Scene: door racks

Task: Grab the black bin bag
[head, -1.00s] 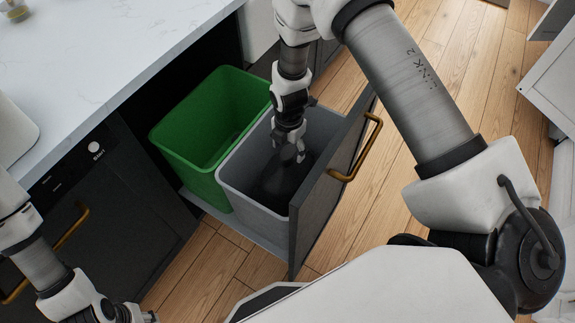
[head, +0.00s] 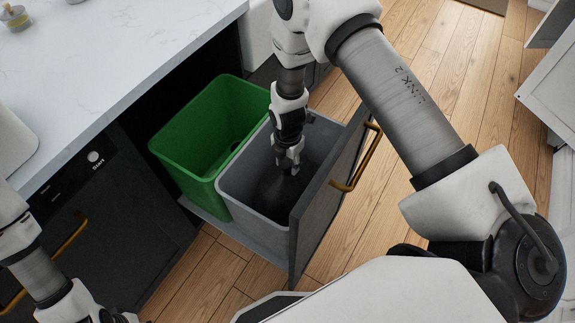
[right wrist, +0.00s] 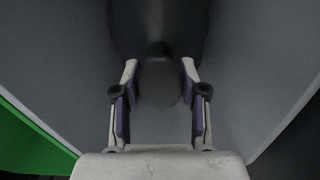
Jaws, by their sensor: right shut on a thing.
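The black bin bag (head: 272,190) sits inside the grey bin (head: 238,202) of a pulled-out drawer. It is dark and hard to make out against the bin's inside. My right gripper (head: 288,168) reaches down into the grey bin from above. In the right wrist view its two fingers (right wrist: 160,82) are on either side of the bag's narrow top (right wrist: 160,55), shut on it. The bag's lower part is hidden in shadow. My left gripper (head: 122,318) is at the bottom left edge, mostly cut off, away from the bins.
A green bin (head: 188,150) stands left of the grey bin. The drawer front (head: 318,220) with its brass handle (head: 360,160) stands close on the right. A white counter (head: 110,50) lies on the left. Wooden floor (head: 400,225) is open to the right.

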